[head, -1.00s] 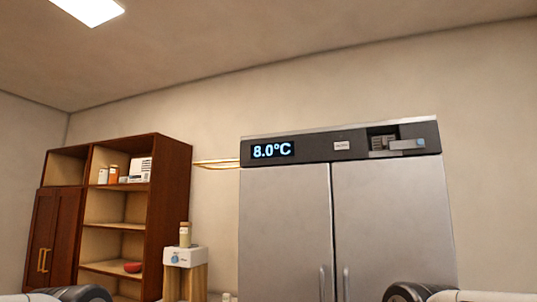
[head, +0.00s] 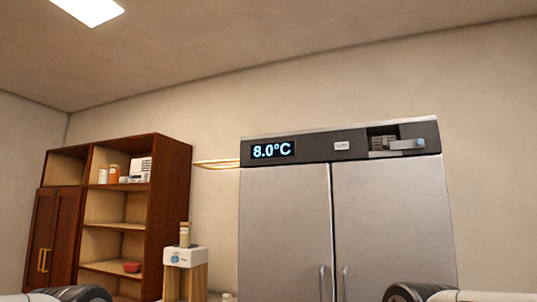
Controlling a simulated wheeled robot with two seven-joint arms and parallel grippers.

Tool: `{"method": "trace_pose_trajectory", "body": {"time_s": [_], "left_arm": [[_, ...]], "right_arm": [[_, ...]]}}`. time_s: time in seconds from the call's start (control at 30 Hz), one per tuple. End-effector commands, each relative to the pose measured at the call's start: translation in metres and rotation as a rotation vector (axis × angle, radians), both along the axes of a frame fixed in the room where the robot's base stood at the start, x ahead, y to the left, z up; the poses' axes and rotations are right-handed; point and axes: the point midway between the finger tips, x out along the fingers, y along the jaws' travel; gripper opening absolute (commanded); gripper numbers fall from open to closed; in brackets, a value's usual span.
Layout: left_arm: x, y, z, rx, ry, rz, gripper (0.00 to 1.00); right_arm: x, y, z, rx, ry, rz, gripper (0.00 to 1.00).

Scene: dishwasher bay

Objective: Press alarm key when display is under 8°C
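The display (head: 272,150) on the dark top panel of a steel two-door fridge (head: 285,220) reads 8.0°C in light blue digits. To its right on the same panel is a small white label or key (head: 342,146); its lettering is too small to read. Farther right is a recess with grey parts (head: 384,143) and a light grey bar with a blue end (head: 408,144). I cannot tell which part is the alarm key. Only dark rounded parts of my arms show at the bottom left and bottom right edges; neither gripper is in view.
A brown wooden shelf unit (head: 152,215) with jars, a white box and a red bowl (head: 132,267) stands at the left. A small white device (head: 184,257) on a wooden stand, with a jar (head: 185,234) on top, is between shelf and fridge. A narrow wall shelf (head: 217,164) adjoins the fridge.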

Motion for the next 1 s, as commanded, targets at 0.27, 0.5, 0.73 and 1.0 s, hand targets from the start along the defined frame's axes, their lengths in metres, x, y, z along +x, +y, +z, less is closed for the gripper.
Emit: {"method": "trace_pose_trajectory", "body": {"time_s": [0.27, 0.5, 0.73, 1.0], "left_arm": [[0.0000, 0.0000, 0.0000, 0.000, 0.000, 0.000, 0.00], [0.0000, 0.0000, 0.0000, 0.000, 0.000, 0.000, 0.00], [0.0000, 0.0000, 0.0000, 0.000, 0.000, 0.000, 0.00], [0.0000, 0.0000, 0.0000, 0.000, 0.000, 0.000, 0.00]], "right_arm": [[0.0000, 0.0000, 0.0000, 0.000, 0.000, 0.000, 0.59], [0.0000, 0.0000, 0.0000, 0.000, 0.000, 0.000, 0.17], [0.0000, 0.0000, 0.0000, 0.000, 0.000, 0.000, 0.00], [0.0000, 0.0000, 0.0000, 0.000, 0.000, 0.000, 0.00]]}}
